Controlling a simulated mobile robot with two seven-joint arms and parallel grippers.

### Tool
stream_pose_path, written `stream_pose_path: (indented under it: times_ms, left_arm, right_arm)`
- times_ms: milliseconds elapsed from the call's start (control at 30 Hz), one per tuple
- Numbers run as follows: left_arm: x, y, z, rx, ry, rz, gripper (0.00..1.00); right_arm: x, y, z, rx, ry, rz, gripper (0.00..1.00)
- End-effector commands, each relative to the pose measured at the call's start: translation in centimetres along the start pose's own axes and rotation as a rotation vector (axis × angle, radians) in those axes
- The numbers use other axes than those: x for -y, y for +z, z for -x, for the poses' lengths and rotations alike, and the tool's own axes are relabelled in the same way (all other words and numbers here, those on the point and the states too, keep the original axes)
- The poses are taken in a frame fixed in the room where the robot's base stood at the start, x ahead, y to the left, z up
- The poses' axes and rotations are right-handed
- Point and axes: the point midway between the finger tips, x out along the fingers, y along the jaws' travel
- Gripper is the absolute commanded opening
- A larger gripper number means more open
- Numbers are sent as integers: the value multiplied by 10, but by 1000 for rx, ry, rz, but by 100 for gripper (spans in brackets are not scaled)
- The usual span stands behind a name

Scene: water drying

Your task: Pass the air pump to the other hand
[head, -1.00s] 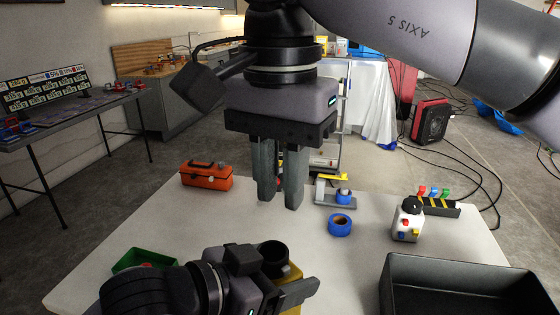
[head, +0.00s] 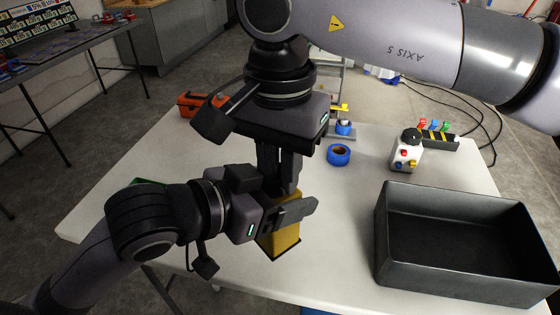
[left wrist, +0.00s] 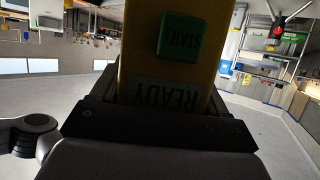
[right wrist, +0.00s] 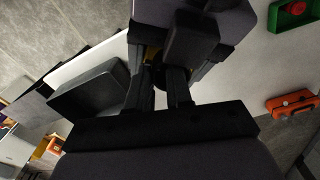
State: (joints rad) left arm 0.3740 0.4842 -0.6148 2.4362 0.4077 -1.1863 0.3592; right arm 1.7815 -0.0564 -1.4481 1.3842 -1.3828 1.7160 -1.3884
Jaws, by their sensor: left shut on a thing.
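The air pump is a yellow box (head: 284,241) with a dark top part, held upright above the white table. In the left wrist view its yellow face (left wrist: 150,45) shows a green START button and a READY label. My left gripper (head: 286,211) is shut on the pump from the left side. My right gripper (head: 279,184) points down at the pump's top, its two fingers apart. In the right wrist view the right fingers (right wrist: 160,92) stand on either side of the pump's dark top; whether they touch it is hard to tell.
A large dark open bin (head: 388,248) stands on the table (head: 335,200) at the right. Behind are a blue tape roll (head: 338,155), a white button box (head: 406,152) and an orange toolbox (head: 193,104). A green tray (right wrist: 292,14) is partly hidden by my left arm.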

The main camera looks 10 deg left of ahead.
Motion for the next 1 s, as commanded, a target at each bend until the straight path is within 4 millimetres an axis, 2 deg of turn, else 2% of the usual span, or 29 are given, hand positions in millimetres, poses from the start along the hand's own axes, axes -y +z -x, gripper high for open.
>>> stream_pose_path:
  times_ms: [167, 200, 267, 533, 667, 867, 1000]
  left_arm:
    - [-1, -1, 0, -2, 2, -1, 34]
    - [-1, -1, 0, -2, 3, -1, 84]
    - [-1, -1, 0, -2, 3, -1, 100]
    - [0, 3, 0, 7, 3, 2, 100]
    - [-1, 20, 2, 51, 16, 11, 100]
    - [0, 78, 8, 176, 54, -2, 100]
    - [16, 123, 1, 204, 17, -144, 100]
  right_arm:
    - [0, 0, 0, 1, -2, 1, 0]
    - [1, 0, 1, 1, -3, 2, 0]
    - [1, 0, 1, 0, -3, 2, 0]
    - [0, 0, 1, 0, -1, 1, 0]
    - [0, 0, 1, 0, -1, 0, 0]
    - [0, 0, 1, 0, -1, 0, 0]
    - [0, 0, 1, 0, -1, 0, 0]
